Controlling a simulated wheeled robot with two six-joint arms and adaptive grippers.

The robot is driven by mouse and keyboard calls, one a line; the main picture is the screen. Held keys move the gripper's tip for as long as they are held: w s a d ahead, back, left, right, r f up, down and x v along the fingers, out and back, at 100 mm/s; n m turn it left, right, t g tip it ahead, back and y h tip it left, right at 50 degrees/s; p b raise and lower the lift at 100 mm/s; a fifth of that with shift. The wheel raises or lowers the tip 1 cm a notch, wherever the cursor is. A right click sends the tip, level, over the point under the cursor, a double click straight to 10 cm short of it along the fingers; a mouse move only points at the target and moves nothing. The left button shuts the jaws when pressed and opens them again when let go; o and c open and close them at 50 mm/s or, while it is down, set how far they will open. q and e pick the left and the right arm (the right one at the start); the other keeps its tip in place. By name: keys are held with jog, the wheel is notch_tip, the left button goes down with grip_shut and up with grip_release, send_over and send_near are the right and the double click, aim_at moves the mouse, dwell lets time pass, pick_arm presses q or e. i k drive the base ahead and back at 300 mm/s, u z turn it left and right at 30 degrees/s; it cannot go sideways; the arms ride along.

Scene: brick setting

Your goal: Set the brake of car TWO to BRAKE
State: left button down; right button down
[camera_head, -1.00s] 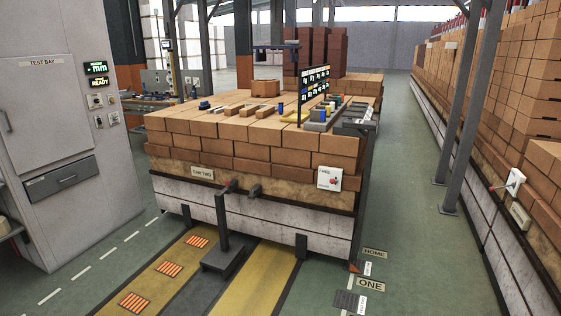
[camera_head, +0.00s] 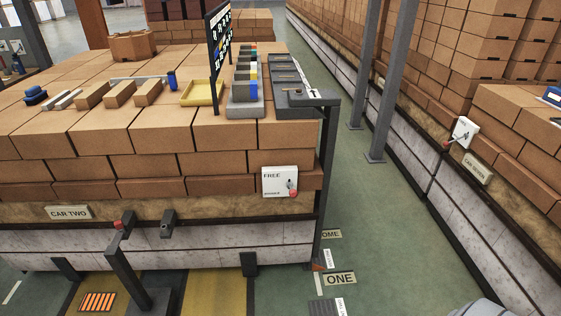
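Car TWO (camera_head: 150,240) stands ahead of me, a white-sided car stacked with brown bricks, with a "CAR TWO" plate (camera_head: 69,212) on its near end. A white brake box (camera_head: 274,181) is on the right part of that end. "FREE" is printed at its top; a smaller lower label is too small to read surely. The red knob (camera_head: 293,193) of its lever sits at the lower right of the box. The lever's exact setting is hard to tell at this size. Neither of my grippers is in view.
Another brick car on the right has a similar white box (camera_head: 464,131) and a name plate (camera_head: 477,168). A post (camera_head: 130,268) stands before car TWO's end. Green floor (camera_head: 390,240) is open between the cars. A grey rounded shape shows at the bottom right edge.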

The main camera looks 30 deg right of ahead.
aim_at(293, 193)
jog(key=z, duration=0.15)
jog(key=i, duration=0.9)
jog(key=z, duration=0.15)
